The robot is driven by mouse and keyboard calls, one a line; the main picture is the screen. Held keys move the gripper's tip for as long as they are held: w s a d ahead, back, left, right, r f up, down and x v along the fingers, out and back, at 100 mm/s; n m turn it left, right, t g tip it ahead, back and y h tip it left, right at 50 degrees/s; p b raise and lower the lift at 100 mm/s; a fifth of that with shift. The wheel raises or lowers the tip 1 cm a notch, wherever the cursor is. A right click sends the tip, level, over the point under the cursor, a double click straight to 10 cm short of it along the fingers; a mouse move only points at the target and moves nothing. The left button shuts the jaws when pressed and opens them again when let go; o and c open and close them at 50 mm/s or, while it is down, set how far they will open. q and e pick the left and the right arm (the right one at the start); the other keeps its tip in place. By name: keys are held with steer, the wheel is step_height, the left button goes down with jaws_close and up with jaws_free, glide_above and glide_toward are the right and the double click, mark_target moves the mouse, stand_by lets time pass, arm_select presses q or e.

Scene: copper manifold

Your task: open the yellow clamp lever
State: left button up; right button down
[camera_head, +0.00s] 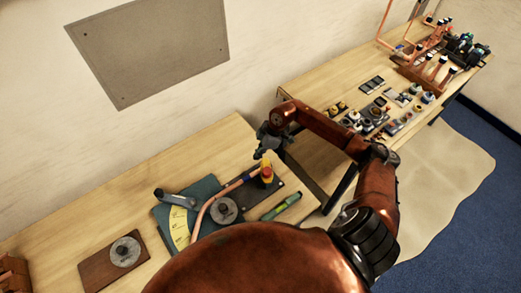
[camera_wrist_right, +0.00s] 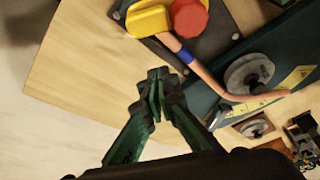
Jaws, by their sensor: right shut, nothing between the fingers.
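The yellow clamp lever (camera_head: 266,163) sits on a dark base plate on the near table, beside a red knob (camera_head: 267,174). In the right wrist view the yellow lever (camera_wrist_right: 148,20) and the red knob (camera_wrist_right: 188,17) are at the top. A copper pipe (camera_head: 207,208) with a blue band runs from the clamp and bends near a grey disc. My right gripper (camera_head: 263,151) is just behind the lever in the head view. In the right wrist view its fingers (camera_wrist_right: 157,86) are together and empty, apart from the lever in the picture. My left gripper is out of view.
A green-and-yellow marker-like item (camera_head: 281,207) lies right of the clamp. A yellow scale (camera_head: 179,228) and a grey lever arm (camera_head: 176,198) are to the left. A wooden block with a disc (camera_head: 114,262) lies farther left. The table behind the clamp is clear.

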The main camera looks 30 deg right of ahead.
mark_target(262, 166)
steer(key=p+x, duration=0.1)
steer(key=x, duration=0.4)
steer(key=shift+a+f, duration=0.1)
steer(key=d, duration=0.1)
steer(key=s+d+p, duration=0.1)
steer(key=d, duration=0.1)
steer(key=shift+s+d+f+p, duration=0.25)
steer(key=shift+s+p, duration=0.05)
steer(key=shift+s, duration=0.1)
steer(key=shift+w, duration=0.1)
